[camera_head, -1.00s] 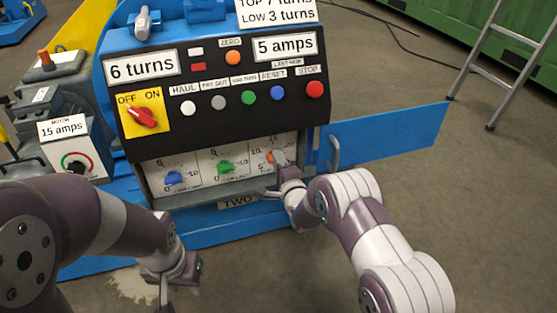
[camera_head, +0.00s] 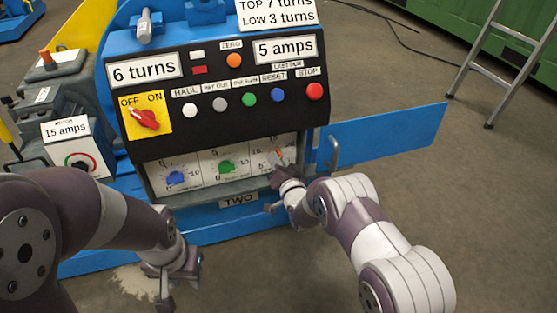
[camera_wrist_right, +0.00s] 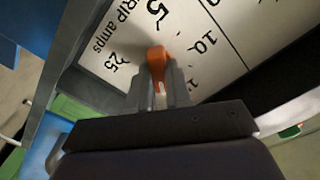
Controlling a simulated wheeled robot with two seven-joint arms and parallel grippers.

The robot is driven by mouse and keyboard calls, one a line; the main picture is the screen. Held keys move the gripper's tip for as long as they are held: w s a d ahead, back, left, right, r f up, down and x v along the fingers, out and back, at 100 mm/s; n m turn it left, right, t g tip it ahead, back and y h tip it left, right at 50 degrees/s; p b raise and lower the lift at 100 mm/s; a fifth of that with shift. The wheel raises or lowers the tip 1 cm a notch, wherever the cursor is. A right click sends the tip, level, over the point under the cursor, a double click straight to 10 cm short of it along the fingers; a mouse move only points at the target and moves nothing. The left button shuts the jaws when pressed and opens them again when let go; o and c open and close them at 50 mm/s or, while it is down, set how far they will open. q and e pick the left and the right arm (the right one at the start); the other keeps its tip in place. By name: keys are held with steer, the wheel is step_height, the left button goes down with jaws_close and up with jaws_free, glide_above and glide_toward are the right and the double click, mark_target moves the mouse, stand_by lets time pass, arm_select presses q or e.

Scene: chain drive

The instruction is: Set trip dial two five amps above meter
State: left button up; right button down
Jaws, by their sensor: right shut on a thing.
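The orange trip dial (camera_head: 277,155) is the rightmost of three dials in the low recess of the panel. It also shows in the right wrist view (camera_wrist_right: 157,60), on a white scale (camera_wrist_right: 215,35) marked "TRIP amps" with 5, 10 and 25 legible. My right gripper (camera_head: 279,167) is shut on its orange knob, with a finger on each side in the right wrist view (camera_wrist_right: 158,85). Fingers hide part of the scale; I cannot tell the exact setting. The motor meter (camera_head: 78,158), labelled "15 amps", stands left of the panel. My left gripper (camera_head: 166,300) hangs low, away from the dials.
Blue (camera_head: 175,178) and green (camera_head: 227,167) dials sit left of the orange one. Above are a red switch (camera_head: 144,118) and several push buttons. A blue door (camera_head: 385,138) stands open at right. A ladder (camera_head: 490,65) stands behind on the floor.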

steer(key=n, duration=0.4)
steer(key=shift+n, duration=0.3)
steer(key=n+p, duration=0.1)
steer(key=n, duration=0.4)
steer(key=shift+s+a+f, duration=0.1)
steer(key=shift+a, duration=0.05)
steer(key=n, duration=0.5)
steer(key=shift+n, duration=0.4)
steer(key=shift+a+f+n+p, duration=0.1)
steer(key=shift+n+p, duration=0.2)
steer(key=shift+n, duration=2.2)
steer(key=c, duration=1)
jaws_free()
steer(key=shift+c, duration=0.2)
